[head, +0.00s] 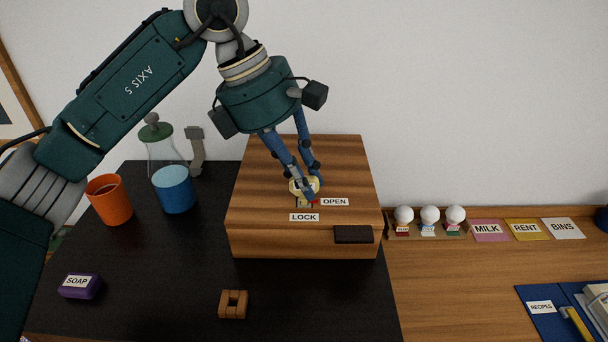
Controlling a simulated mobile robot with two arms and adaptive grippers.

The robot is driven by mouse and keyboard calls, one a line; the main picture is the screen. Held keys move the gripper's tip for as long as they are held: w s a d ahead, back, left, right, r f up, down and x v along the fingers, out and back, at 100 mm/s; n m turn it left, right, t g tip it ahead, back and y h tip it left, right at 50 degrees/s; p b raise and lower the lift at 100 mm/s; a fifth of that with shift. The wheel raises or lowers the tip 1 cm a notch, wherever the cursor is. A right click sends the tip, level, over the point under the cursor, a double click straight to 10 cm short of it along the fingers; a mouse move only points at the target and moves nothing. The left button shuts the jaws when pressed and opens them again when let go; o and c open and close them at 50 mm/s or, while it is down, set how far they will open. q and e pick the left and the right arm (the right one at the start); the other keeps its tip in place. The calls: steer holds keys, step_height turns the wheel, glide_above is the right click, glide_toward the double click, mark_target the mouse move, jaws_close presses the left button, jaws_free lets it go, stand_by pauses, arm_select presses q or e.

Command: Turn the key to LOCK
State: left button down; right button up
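A wooden box (258,205) stands on the dark mat. On its top is a round brass-coloured lock plate (295,187), with an OPEN label (335,202) to its right and a LOCK label (304,217) in front of it. My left gripper (313,185) reaches down from above, its fingertips right at the lock plate. The fingers cover most of the plate, and the key is not clearly visible. A small red mark shows beside the fingertips. I cannot tell whether the fingers are closed on the key. My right gripper is not in view.
A small wooden piece (233,304) lies in front. Several white bulbs (429,214) and labelled cards (487,230) are right.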

arm_select(q)
steer(key=shift+d+r+m+g+p, duration=0.1)
steer(key=shift+m+g+p, duration=0.7)
steer(key=shift+m+p, duration=0.95)
steer(key=shift+s+m+g+y+p, duration=0.1)
steer(key=shift+m+g+y+p, duration=0.35)
steer(key=shift+m, duration=0.95)
steer(key=shift+m+g+y+p, duration=0.3)
steer(key=shift+m+p, duration=0.2)
steer(key=shift+m, duration=0.85)
